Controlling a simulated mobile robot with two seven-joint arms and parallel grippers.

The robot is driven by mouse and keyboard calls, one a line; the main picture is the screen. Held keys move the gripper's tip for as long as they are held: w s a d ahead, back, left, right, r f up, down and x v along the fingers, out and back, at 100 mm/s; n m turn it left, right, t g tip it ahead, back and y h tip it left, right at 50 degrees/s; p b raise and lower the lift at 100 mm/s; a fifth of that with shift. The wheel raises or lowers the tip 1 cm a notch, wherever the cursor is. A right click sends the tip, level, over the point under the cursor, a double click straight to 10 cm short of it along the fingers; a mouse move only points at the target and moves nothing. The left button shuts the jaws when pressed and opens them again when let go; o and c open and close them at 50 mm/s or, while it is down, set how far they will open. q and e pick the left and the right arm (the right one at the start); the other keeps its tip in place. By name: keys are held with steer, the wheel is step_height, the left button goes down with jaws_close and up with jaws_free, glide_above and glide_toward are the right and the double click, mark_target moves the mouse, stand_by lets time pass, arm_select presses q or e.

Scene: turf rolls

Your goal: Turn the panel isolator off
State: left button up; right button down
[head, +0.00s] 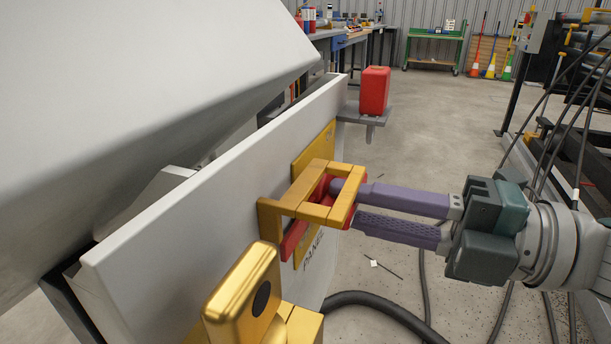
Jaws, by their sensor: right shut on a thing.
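The panel isolator is a red handle (294,238) on a yellow plate (315,150), fixed to a light grey panel (190,222) marked "PANEL". A yellow guard frame (310,192) stands out around the handle and hides part of it. My right gripper (345,203) comes in from the right, with its purple fingers at the guard and the red handle. It is shut on the red handle, though the guard partly hides the fingertips. I cannot tell the handle's exact angle. My left gripper is not in view.
A gold block with a dark round spot (243,295) juts out low in front of the panel. A red container (374,91) stands on a small grey shelf (366,118) behind. Black cables and a hose (375,306) lie on the floor. Open concrete floor spreads behind.

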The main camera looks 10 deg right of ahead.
steer(key=c, duration=0.8)
jaws_free()
steer(key=shift+o, duration=0.2)
steer(key=shift+d, duration=0.1)
steer(key=v, duration=0.9)
steer(key=shift+s+d, duration=0.3)
